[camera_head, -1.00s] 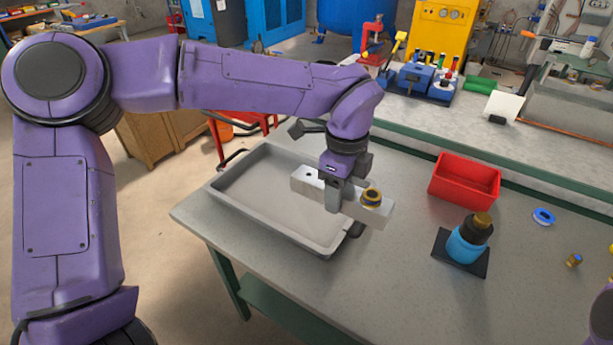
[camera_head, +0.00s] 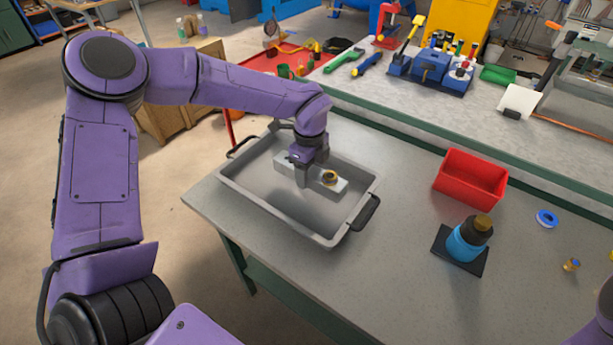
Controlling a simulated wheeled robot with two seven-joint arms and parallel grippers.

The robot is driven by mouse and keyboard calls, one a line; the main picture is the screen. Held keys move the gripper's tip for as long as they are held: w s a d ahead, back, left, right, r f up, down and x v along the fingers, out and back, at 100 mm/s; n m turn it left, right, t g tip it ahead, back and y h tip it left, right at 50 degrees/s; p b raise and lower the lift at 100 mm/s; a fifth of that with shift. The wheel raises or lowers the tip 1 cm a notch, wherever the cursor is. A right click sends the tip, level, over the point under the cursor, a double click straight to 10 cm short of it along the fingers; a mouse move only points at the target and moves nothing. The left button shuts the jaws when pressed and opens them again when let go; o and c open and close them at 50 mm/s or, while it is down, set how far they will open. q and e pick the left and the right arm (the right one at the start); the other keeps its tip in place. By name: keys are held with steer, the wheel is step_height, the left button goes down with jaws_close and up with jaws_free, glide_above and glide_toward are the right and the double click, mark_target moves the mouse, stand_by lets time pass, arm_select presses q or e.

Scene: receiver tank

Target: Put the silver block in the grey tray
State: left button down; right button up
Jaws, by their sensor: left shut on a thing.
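The silver block (camera_head: 343,187) is a flat bar with a brass fitting (camera_head: 329,178) on its right part. My left gripper (camera_head: 303,180) points down and is shut on the silver block near its middle. The block is over the inside of the grey tray (camera_head: 238,203), within its rim as seen from above. I cannot tell whether the block touches the tray floor. The tray has black handles and sits at the table's left end. Only a purple bit of my right arm shows at the lower right edge; its gripper is out of view.
A red bin (camera_head: 470,178) stands right of the tray. A blue bottle (camera_head: 466,241) stands on a black pad (camera_head: 444,257). A blue ring (camera_head: 546,219) and a small brass fitting (camera_head: 571,265) lie at the right. The table between tray and bin is clear.

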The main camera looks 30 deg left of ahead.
arm_select(q)
steer(key=shift+w+a+f, duration=0.1)
steer(key=shift+a+f, duration=0.15)
steer(key=f, duration=0.2)
steer(key=shift+w+a+f+p, duration=0.1)
steer(key=shift+a+f+p, duration=0.1)
steer(key=shift+f+p, duration=0.15)
steer(key=shift+w+f, duration=0.1)
steer(key=shift+f, duration=0.4)
steer(key=shift+f, duration=0.1)
steer(key=shift+c, duration=2)
jaws_free()
